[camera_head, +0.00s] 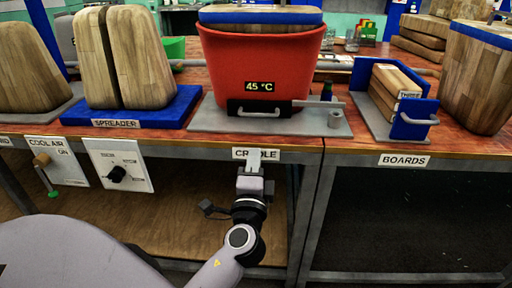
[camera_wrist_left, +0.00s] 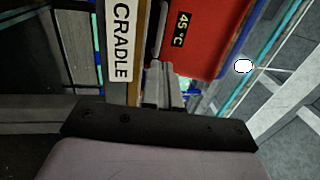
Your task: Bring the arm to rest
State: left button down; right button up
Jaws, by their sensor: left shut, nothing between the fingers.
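My left gripper (camera_head: 254,163) is shut and empty. Its fingertips overlap the CRADLE label (camera_head: 269,155) on the table's front edge; I cannot tell whether they touch it. In the left wrist view the shut fingers (camera_wrist_left: 166,88) point toward the table edge, beside the CRADLE label (camera_wrist_left: 121,40). The red bin (camera_head: 263,65), with a 45 °C display, stands on a grey plate just behind the edge; it also shows in the left wrist view (camera_wrist_left: 205,38). My right gripper is not in view.
A wooden block pair stands on the blue SPREADER base (camera_head: 187,107) to the left. The COOL AIR panel (camera_head: 57,160) and a knob panel (camera_head: 118,165) hang on the front. The blue boards rack (camera_head: 412,128) is at right. Space below the table's right part is open.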

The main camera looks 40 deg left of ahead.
pick_arm(q)
jog(key=s+d+f+n+g+h, duration=0.2)
jog(key=s+d+f+n+h, duration=0.15)
jog(key=s+f, duration=0.35)
jog(key=s+d+f+n+g+h, duration=0.3)
jog(key=s+d+f+h, duration=0.15)
jog(key=f, duration=0.55)
jog(key=s+d+f+n+g+h, duration=0.2)
jog(key=s+d+f+n+h, duration=0.15)
jog(key=s+f+h, duration=0.35)
notch_tip(320, 180, up, 14)
jog(key=a+y+p, duration=0.1)
jog(key=y+p, duration=0.1)
jog(key=p, duration=1.5)
jog(key=shift+w+r+m+p, duration=0.15)
jog(key=shift+w+m+p, duration=0.15)
jog(key=shift+p, duration=0.1)
